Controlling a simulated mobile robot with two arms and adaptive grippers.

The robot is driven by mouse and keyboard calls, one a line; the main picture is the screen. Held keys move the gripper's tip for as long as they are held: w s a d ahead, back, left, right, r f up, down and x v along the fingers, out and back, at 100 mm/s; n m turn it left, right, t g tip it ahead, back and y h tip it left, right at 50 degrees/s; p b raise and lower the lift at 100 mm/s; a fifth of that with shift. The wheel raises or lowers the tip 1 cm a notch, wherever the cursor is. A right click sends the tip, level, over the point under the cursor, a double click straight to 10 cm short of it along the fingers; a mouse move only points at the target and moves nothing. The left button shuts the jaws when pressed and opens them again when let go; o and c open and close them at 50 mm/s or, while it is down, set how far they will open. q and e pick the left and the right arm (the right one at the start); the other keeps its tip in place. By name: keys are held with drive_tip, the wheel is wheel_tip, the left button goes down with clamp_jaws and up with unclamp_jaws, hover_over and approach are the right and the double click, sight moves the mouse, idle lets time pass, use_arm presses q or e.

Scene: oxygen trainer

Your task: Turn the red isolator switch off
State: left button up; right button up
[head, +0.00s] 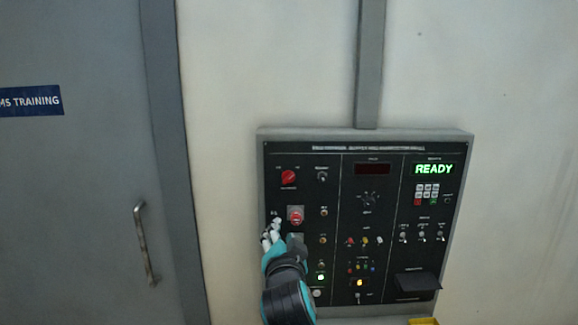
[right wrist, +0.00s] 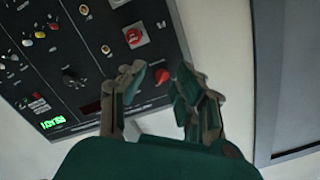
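The red isolator switch (head: 288,177) is a round red knob at the upper left of the dark control panel (head: 330,225). In the right wrist view the knob (right wrist: 161,75) shows between my fingertips, beyond them; the gap to it is hard to judge. My right gripper (head: 271,232) is in front of the panel's left edge, lower than the knob in the head view. Its fingers (right wrist: 164,72) are spread with nothing between them. My left gripper is not in view.
A second red control (head: 295,214) on a light plate sits below the isolator, close to my right gripper. Small knobs, toggles and lit buttons fill the panel. A green READY display (head: 434,169) glows at upper right. A grey door with a handle (head: 146,243) stands left.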

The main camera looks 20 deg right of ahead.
wheel_tip(320, 180, up, 6)
drive_tip(key=s+d+m+t, duration=0.1)
drive_tip(key=s+m, duration=0.1)
drive_tip(key=p, duration=0.7)
approach(289, 179)
drive_tip(key=shift+h, duration=0.4)
drive_tip(key=x, duration=0.7)
drive_tip(key=shift+w, duration=0.4)
drive_tip(key=shift+w+d+p, duration=0.15)
drive_tip(key=shift+w+p, duration=0.15)
drive_tip(key=shift+w, duration=0.15)
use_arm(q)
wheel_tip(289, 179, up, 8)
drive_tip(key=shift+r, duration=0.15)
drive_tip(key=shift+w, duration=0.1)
use_arm(e)
drive_tip(key=shift+c, duration=0.4)
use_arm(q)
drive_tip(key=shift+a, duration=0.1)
use_arm(e)
clamp_jaws()
